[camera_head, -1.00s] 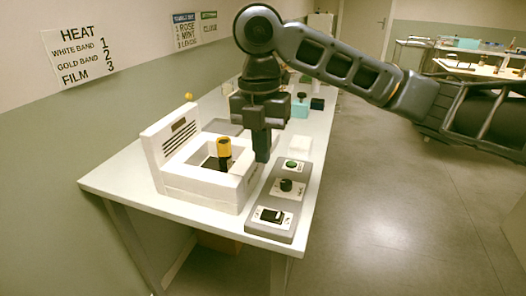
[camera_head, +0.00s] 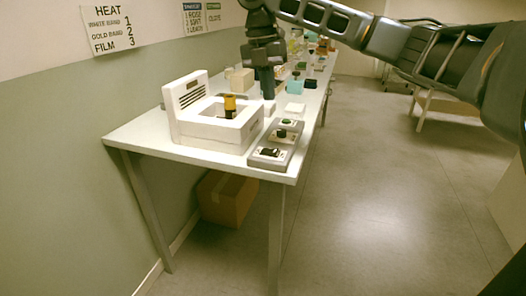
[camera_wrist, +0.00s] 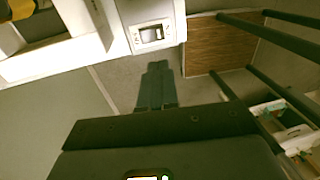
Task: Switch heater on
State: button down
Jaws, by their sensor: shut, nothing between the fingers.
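The white heater (camera_head: 215,132) stands at the near end of the table, with a yellow and black bottle (camera_head: 230,105) upright in its recess. My gripper (camera_head: 267,95) points down, shut and empty, above the table beyond the panel. In the wrist view its closed fingers (camera_wrist: 157,88) show below the switch (camera_wrist: 151,35), apart from it. I cannot read the switch's position.
Several small items, including a teal block (camera_head: 295,87) and a white block (camera_head: 295,109), stand further along the table (camera_head: 150,131). A cardboard box (camera_head: 226,198) is under it. A wall sign (camera_head: 110,30) lists heat settings.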

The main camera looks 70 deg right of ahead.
aim_at(274, 150)
jog(key=shift+a+f, duration=0.1)
jog(key=shift+f, duration=0.05)
jog(key=f, duration=0.4)
jog(key=s+f, duration=0.1)
jog(key=f, duration=0.4)
jog(key=s+f, duration=0.1)
jog(key=f, duration=0.3)
jog(key=shift+f+b, duration=0.3)
jog(key=shift+f, duration=0.05)
jog(key=shift+f+t+b, duration=0.4)
jog(key=shift+r, duration=0.2)
jog(key=shift+w, duration=0.1)
jog(key=shift+w+r+p, duration=0.15)
jog(key=shift+w+p, duration=0.35)
jog(key=shift+w, duration=0.15)
jog(key=shift+r, duration=0.1)
